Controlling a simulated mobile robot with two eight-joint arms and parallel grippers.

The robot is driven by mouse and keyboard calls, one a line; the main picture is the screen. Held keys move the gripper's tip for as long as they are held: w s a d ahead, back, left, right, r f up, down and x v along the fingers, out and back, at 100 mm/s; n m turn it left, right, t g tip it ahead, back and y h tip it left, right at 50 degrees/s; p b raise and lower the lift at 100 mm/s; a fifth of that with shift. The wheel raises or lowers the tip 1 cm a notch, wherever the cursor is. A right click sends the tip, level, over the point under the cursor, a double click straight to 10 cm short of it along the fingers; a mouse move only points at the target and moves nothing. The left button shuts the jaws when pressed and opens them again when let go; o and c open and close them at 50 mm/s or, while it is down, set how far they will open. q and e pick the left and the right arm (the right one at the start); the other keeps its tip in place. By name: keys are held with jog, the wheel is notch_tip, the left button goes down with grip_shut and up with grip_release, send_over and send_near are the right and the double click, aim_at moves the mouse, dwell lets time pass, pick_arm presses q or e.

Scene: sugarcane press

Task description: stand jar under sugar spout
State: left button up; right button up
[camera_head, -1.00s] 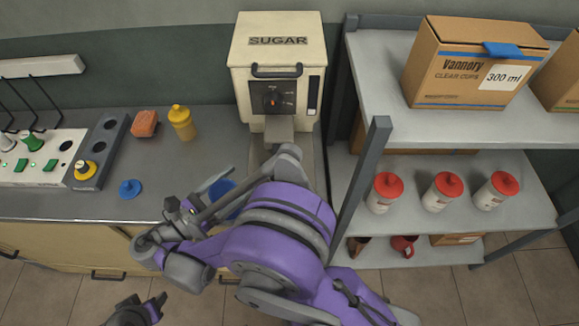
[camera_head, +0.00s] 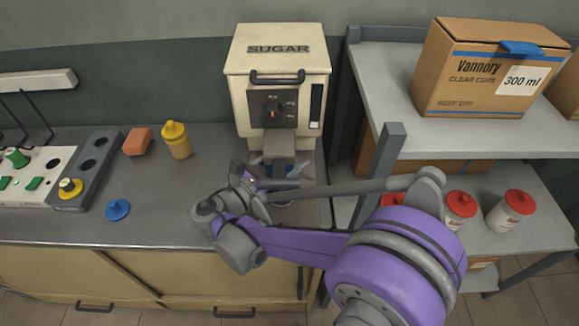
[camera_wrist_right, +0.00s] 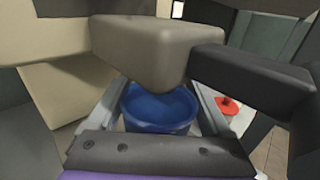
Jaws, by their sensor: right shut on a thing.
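The sugar dispenser (camera_head: 278,75) is a cream box marked SUGAR, with a dark dial panel and a grey spout (camera_head: 279,143) below it. My right gripper (camera_head: 279,168) is just below and in front of this spout, its two light fingers on either side of a blue jar. Only a little of the jar shows in the head view. In the right wrist view the open blue jar (camera_wrist_right: 160,106) sits between the fingers, and a grey block (camera_wrist_right: 145,48), apparently the spout, overhangs its far side. The jar's base is hidden. My left gripper is out of view.
A blue lid (camera_head: 118,209), a yellow bottle (camera_head: 177,142) and an orange block (camera_head: 137,142) are on the counter left of the dispenser. A shelf post (camera_head: 380,160) and red-lidded jars (camera_head: 511,212) are at right. The counter's middle is clear.

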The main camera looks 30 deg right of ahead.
aim_at(288, 168)
jog(key=shift+d+f+b, duration=0.15)
jog(key=shift+f+b, duration=0.3)
jog(key=shift+f, duration=1.3)
jog(key=shift+f, duration=0.2)
jog(key=o, duration=1.5)
jog(key=shift+c, duration=0.2)
jog(key=shift+r, duration=0.25)
jog(key=v, duration=1.2)
jog(key=shift+w+f, duration=0.1)
